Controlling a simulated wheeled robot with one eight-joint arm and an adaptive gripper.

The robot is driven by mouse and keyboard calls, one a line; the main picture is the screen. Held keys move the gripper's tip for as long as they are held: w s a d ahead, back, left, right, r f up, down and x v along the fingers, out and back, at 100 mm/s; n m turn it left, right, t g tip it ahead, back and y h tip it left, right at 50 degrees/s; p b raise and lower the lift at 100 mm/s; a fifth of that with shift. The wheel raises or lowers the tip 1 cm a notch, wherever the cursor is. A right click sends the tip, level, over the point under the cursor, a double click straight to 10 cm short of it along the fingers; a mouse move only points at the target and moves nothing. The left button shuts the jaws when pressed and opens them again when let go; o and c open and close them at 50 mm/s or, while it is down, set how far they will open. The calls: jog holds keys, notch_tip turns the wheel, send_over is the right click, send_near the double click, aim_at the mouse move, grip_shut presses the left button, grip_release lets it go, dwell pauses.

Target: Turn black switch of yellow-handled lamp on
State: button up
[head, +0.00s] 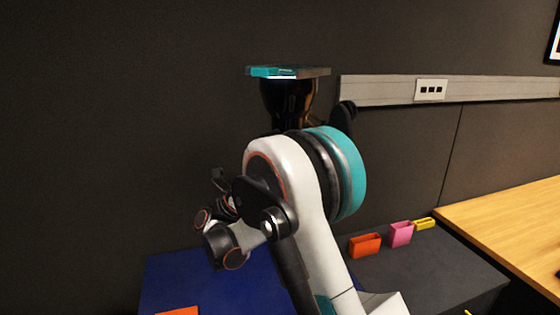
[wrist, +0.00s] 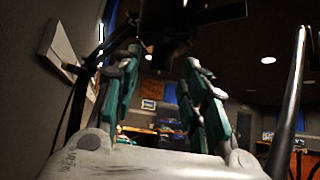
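My gripper (wrist: 163,60) shows in the wrist view with its two dark and teal fingers apart and nothing visibly held between them. A dark, shadowed object (wrist: 175,25) hangs across the top of that view, just beyond the fingertips; I cannot tell whether it is part of a lamp. No yellow handle or black switch can be made out in either view. In the head view my white arm fills the middle and hides much of what is behind it; my fingers cannot be made out there.
A dark wall stands behind, with a grey rail and outlet (head: 431,90). An orange box (head: 365,246), a pink box (head: 401,234) and a yellow box (head: 424,223) sit at right near a wooden desk (head: 515,228). A dark pole (wrist: 290,105) rises at right in the wrist view.

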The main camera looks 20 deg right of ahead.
jog(key=v, duration=1.2)
